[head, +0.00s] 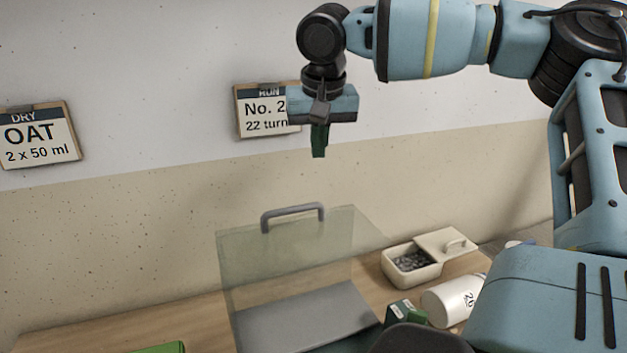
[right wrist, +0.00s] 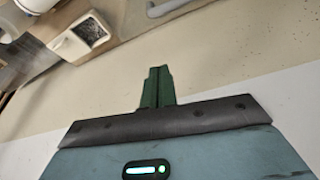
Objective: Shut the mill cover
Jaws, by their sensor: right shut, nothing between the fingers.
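The mill cover (head: 290,245) is a clear, greenish panel with a grey bar handle (head: 293,212) on its top edge. It stands raised above a flat grey surface (head: 305,320) in the head view. My right gripper (head: 319,155) is above the cover's handle, apart from it, in front of the wall. Its dark green fingers are shut together with nothing between them, and they also show in the right wrist view (right wrist: 158,85). A blurred grey bar (right wrist: 168,8) at the top of the right wrist view looks like the handle. My left gripper is not in view.
Right of the cover are an open white box (head: 400,272) with dark pellets, its lid (head: 447,243), a white bottle (head: 452,300) and a dark green box (head: 405,313). A green item (head: 160,348) lies at the lower left. Two signs (head: 40,140) (head: 262,112) hang on the wall.

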